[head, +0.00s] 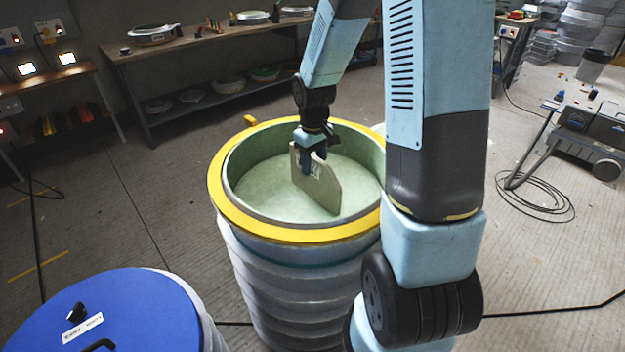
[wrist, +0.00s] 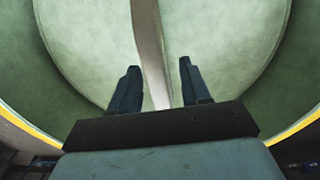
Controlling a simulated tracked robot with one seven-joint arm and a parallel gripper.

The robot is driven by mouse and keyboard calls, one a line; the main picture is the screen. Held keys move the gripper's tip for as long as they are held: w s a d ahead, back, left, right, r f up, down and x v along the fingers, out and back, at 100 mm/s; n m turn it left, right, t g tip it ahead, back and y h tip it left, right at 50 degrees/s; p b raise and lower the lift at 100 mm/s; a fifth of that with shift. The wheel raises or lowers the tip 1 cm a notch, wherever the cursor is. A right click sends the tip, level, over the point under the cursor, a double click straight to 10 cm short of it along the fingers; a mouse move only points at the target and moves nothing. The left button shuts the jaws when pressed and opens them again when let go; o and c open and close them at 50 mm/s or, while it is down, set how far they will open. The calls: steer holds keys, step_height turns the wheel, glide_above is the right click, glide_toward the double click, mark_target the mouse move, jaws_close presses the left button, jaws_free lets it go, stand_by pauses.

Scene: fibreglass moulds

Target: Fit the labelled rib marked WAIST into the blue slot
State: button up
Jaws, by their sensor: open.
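A thin pale rib (head: 322,187) stands upright inside the round green mould (head: 255,172) with the yellow rim. It carries a marking on its upper face, too small to read. My gripper (head: 311,163) is at the rib's upper left part. In the wrist view my gripper (wrist: 158,64) is open, with one dark finger on each side of the rib (wrist: 150,45) and a gap showing on both sides. The rib's lower edge meets the mould floor in the head view. I cannot make out a blue slot; it may be hidden behind the rib.
A blue-lidded drum (head: 150,310) with a white label stands at the front left. A bench (head: 190,45) with moulds runs along the back. A grey cart (head: 590,130) and coiled cable (head: 535,195) are at the right. Floor left of the mould is mostly clear.

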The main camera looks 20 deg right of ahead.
steer(key=shift+f, duration=0.15)
jaws_close()
stand_by(0.4)
